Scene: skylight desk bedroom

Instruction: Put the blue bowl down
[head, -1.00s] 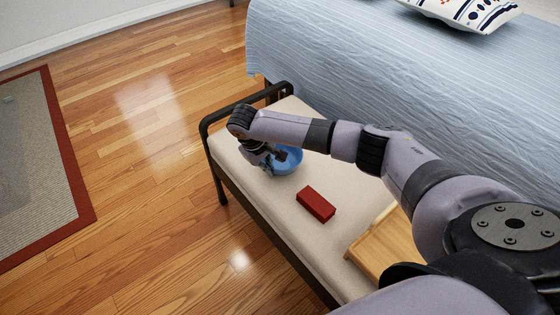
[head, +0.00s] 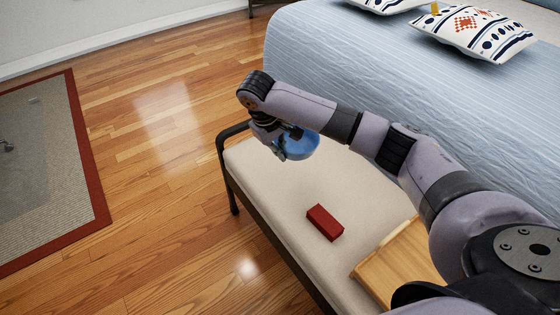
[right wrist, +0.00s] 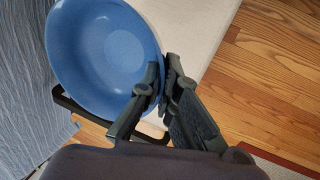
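The blue bowl (head: 303,145) hangs above the far end of the cream bench (head: 275,182) in the head view. My right gripper (head: 285,140) is at the bowl's left side. In the right wrist view the bowl (right wrist: 100,55) fills the upper left, with its empty inside facing the camera. There the right gripper's fingers (right wrist: 160,82) are closed together at the bowl's rim, one finger on the inner side. My left gripper is not in view.
A red block (head: 325,222) lies on the bench cushion. A wooden tray or board (head: 397,265) sits nearer on the bench. A dark rail (head: 222,140) edges the bench's far end. The bed (head: 400,90) stands alongside. Cushion around the block is clear.

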